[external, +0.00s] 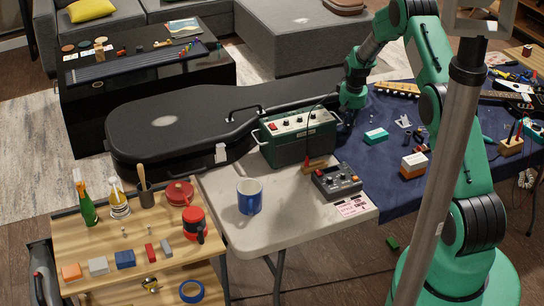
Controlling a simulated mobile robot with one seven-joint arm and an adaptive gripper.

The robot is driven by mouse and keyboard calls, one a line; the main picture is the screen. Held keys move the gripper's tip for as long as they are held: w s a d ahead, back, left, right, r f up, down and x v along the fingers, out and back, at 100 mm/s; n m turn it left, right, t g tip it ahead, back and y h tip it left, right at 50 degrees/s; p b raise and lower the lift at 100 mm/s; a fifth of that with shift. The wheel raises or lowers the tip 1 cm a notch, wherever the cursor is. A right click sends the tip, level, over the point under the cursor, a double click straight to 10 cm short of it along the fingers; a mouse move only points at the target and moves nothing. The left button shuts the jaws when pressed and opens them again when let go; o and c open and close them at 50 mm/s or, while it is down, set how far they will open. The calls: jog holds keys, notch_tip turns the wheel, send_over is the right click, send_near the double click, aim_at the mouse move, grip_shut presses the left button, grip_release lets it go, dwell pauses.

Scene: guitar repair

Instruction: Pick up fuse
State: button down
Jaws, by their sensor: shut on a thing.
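My gripper (346,122) points down just right of the green amplifier (298,137), over the edge of the dark blue cloth. Its fingers are dark and small in this view. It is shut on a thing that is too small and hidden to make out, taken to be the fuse. No other fuse can be made out on the table.
A teal box (376,136), an orange-and-white box (413,165) and small tools lie on the blue cloth (385,190). A grey pedal unit (337,181) and a blue mug (249,195) stand on the pale table. A black guitar case (165,125) lies behind.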

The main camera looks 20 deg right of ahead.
jog(key=shift+r, duration=0.15)
jog(key=shift+r, duration=0.55)
notch_tip(320, 180, up, 2)
jog(key=shift+r+p, duration=0.1)
jog(key=shift+p, duration=0.45)
jog(key=s+a, duration=0.1)
jog(key=s, duration=0.4)
jog(key=s+a+r+p, duration=0.1)
jog(key=s, duration=0.4)
jog(key=s+a+p, duration=0.1)
jog(key=s, duration=0.4)
jog(key=shift+s+a+r, duration=0.15)
jog(key=shift+s+r, duration=0.05)
jog(key=shift+s, duration=0.15)
